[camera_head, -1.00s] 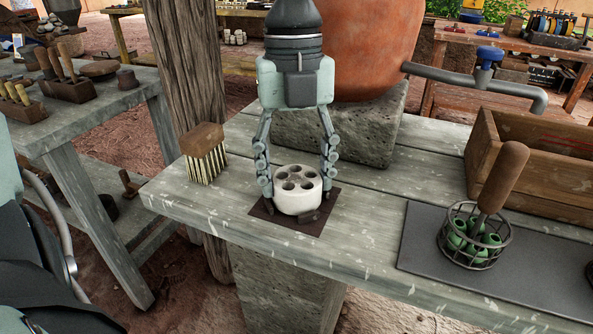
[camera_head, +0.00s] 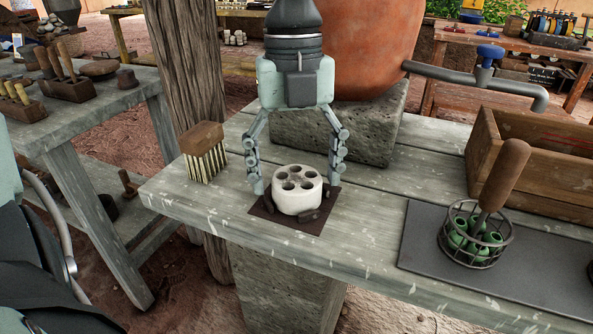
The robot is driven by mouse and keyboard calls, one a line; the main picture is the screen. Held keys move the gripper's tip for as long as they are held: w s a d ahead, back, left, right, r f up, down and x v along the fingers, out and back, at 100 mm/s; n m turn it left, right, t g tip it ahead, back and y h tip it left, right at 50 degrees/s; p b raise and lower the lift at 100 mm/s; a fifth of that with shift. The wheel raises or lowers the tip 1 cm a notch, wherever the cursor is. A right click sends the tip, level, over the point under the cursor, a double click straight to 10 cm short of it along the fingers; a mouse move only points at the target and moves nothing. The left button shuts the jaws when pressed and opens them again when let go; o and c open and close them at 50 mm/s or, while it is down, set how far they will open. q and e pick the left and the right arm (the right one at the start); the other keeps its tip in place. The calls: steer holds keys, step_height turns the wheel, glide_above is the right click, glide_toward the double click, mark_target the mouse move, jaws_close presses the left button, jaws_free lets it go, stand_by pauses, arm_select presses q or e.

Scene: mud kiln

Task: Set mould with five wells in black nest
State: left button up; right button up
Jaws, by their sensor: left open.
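The mould with five wells (camera_head: 298,203) is a white round block with dark holes in its top. It sits upright on a dark square plate, which looks like the black nest (camera_head: 298,224), with small dark blocks around the mould's base. My left gripper (camera_head: 296,187) is open above and around the mould, one finger to each side. Its fingertips look clear of the mould's walls. My right gripper is not in view.
A brush (camera_head: 203,152) stands left of the plate. A stone block (camera_head: 350,140) under a large clay pot (camera_head: 365,50) is close behind. To the right are a wire basket (camera_head: 474,247) with green pieces and a wooden handle, on a grey mat (camera_head: 420,235), and a wooden crate (camera_head: 535,160).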

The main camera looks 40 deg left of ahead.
mark_target(294, 171)
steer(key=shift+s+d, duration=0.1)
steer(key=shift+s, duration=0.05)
arm_select(q)
steer(key=shift+r, duration=0.1)
steer(key=shift+r+p, duration=0.2)
steer(key=shift+p, duration=0.15)
step_height(294, 171, up, 12)
steer(key=w+a, duration=0.1)
steer(key=shift+f+p, duration=0.15)
steer(key=shift+p, duration=0.15)
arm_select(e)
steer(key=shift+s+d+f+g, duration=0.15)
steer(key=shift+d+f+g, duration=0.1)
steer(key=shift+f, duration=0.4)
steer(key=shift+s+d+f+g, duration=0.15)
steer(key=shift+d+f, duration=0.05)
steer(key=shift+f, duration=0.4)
